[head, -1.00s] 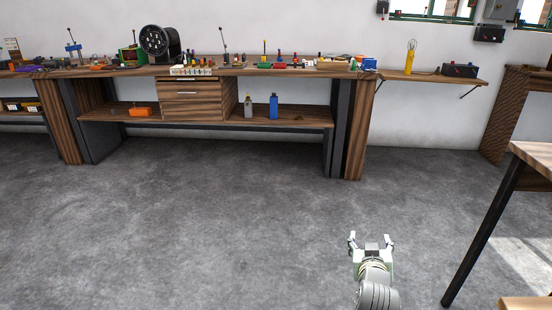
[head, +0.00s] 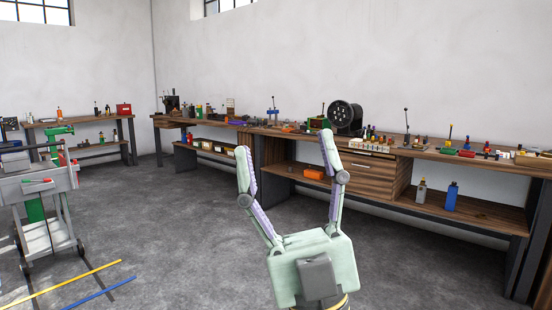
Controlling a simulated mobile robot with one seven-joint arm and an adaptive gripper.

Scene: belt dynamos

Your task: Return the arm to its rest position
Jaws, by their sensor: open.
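My gripper (head: 287,168) stands upright in the lower middle of the head view, large and close to the camera. It has a pale green body, two fingers with purple inner pads, and grey joints. The two fingers are spread apart with nothing between them. It is in the air, and its right finger covers part of the workbench behind. The rest of my arm is mostly out of view below the frame.
A long wooden workbench (head: 480,161) with tools runs along the wall at right. A grey cart (head: 38,187) stands at left. Another bench (head: 84,121) is at the back left. Yellow (head: 66,283) and blue (head: 100,293) floor lines lie at lower left. The middle floor is clear.

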